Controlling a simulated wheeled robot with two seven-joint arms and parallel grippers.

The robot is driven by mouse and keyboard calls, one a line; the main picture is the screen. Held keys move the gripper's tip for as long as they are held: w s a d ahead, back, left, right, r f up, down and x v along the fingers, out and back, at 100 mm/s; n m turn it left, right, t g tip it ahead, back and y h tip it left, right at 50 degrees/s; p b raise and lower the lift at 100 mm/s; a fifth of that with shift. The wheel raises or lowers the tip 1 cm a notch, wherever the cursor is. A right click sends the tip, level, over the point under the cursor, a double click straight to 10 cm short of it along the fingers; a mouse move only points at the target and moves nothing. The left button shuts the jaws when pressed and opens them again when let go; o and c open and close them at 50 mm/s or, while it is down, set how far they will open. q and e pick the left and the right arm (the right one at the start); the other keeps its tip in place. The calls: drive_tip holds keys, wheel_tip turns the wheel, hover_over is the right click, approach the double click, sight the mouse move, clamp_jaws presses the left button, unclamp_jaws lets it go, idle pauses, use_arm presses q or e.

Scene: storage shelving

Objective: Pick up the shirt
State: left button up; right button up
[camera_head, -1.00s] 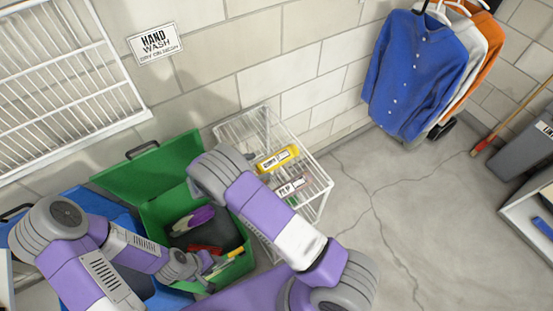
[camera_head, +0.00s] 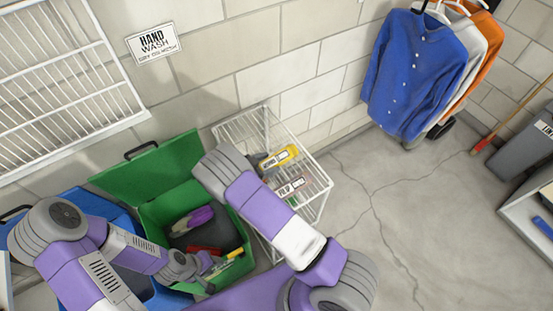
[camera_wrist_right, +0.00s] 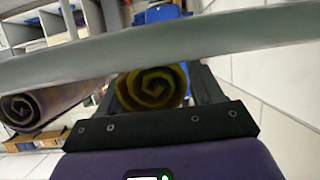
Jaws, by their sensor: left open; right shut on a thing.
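A yellow rolled cloth (camera_wrist_right: 152,87), seen end-on as a spiral, sits between the jaws of my right gripper (camera_wrist_right: 155,95), which is shut on it. I cannot tell from the roll whether it is a shirt. In the head view, my right arm reaches over the white wire basket (camera_head: 318,205) and its wrist hides the fingers. My left gripper (camera_head: 207,268) is open at the front of the green bin (camera_head: 160,215). A blue shirt (camera_head: 412,75) hangs at the upper right, in front of a white shirt (camera_head: 470,50) and an orange shirt (camera_head: 487,35).
A yellow labelled item (camera_head: 284,156) lies in the wire basket. The green bin holds a purple item (camera_head: 193,221) and other coloured things. A pale bar (camera_wrist_right: 160,50) crosses the right wrist view, and a purplish roll (camera_wrist_right: 45,105) lies left.

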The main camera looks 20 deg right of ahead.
drive_tip(key=shift+c, duration=0.5)
wheel_tip(320, 180, up, 10)
drive_tip(key=shift+r+p, duration=0.1)
drive_tip(key=shift+p, duration=0.8)
